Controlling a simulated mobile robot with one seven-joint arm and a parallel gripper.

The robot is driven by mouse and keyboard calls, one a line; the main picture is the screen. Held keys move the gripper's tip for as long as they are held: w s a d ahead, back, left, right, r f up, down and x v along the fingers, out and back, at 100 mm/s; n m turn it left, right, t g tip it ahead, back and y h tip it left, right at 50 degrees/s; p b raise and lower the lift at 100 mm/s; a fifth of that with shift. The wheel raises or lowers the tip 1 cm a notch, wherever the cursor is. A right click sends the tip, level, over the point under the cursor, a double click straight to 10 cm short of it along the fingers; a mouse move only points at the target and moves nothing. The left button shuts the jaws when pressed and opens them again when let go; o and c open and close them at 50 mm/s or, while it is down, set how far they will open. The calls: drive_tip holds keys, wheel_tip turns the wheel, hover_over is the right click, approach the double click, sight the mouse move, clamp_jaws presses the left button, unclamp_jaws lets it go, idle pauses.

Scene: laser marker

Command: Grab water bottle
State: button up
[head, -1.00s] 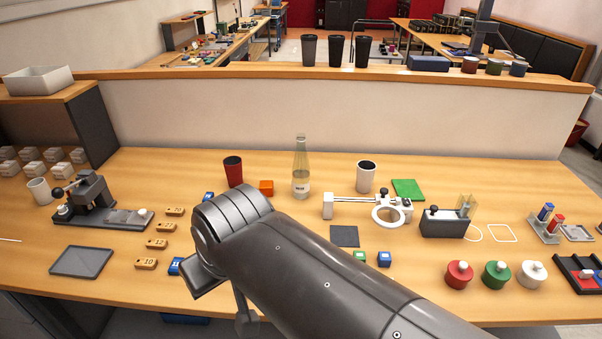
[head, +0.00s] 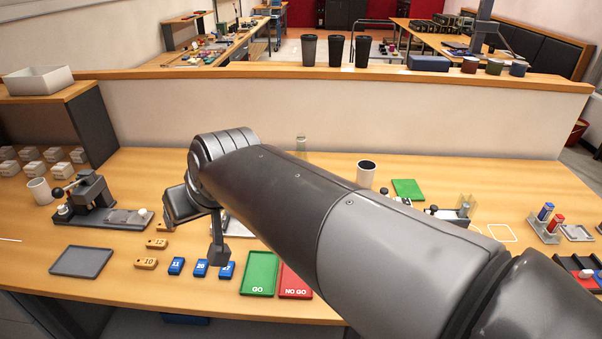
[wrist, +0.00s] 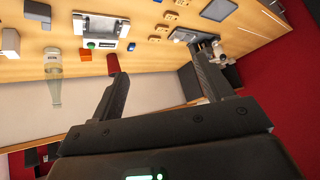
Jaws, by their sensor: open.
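The water bottle is a clear glass bottle with a pale label. In the head view only its neck (head: 301,143) shows above my arm, and the rest is hidden behind the arm. In the wrist view, which is turned nearly upside down, the whole bottle (wrist: 53,78) stands at the left, outside my fingers. My gripper (wrist: 158,62) is open, with nothing between its two fingers. It is apart from the bottle, and the bottle lies beyond the left finger.
A dark red cup (wrist: 113,63) shows near the left fingertip in the wrist view. Green GO (head: 260,272) and red NO GO (head: 296,280) trays lie at the front edge. A press (head: 92,200) stands at left.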

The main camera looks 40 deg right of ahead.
drive_tip(key=w+d+m+t+h, duration=0.4)
drive_tip(key=w+d, duration=0.9)
drive_tip(key=w, duration=0.3)
drive_tip(key=w+d+f+m+h, duration=0.2)
drive_tip(key=d+m+h, duration=0.4)
drive_tip(key=d+h, duration=1.05)
drive_tip(key=d+f+g+y, duration=0.1)
drive_tip(key=d+f+y, duration=0.15)
drive_tip(key=f, duration=0.65)
drive_tip(key=d+f+y, duration=0.1)
drive_tip(key=d+f, duration=0.3)
drive_tip(key=f, duration=0.5)
drive_tip(key=x, duration=0.7)
drive_tip(key=shift+s+d+r, duration=0.25)
drive_tip(key=shift+s+r, duration=0.05)
drive_tip(key=shift+s, duration=0.1)
drive_tip(key=shift+c, duration=0.3)
